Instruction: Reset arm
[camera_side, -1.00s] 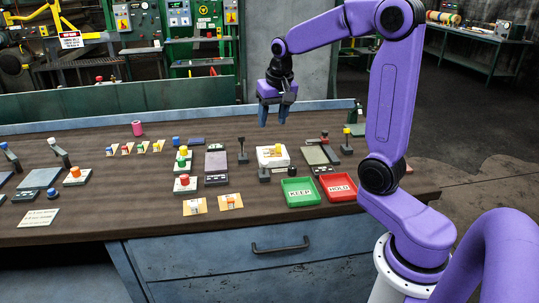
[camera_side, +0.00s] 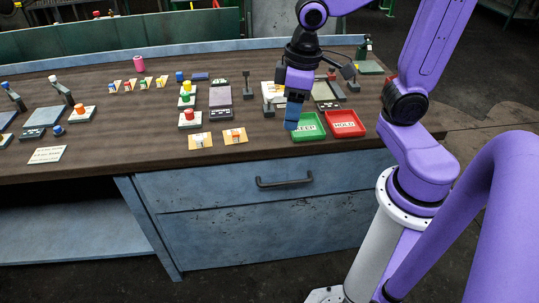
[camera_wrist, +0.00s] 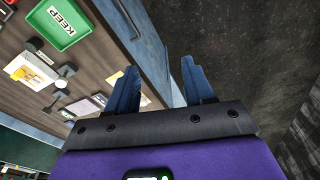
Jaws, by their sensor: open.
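My gripper (camera_side: 293,112) shows in the side view with its blue fingers pointing down, overlapping the left edge of the green KEEP tray (camera_side: 309,138). In the wrist view my gripper (camera_wrist: 160,80) has its two fingers apart with nothing between them. Behind the fingers are the blue bench front and the dark floor. The KEEP tray (camera_wrist: 58,36) lies at the top left there, apart from the fingers. My gripper's exact height above the bench I cannot tell.
The red HOLD tray (camera_side: 345,131) sits right of the KEEP tray. Button stands, small levers and a pink cylinder (camera_side: 139,63) occupy the wooden bench top (camera_side: 110,150). A drawer handle (camera_side: 284,183) juts from the front.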

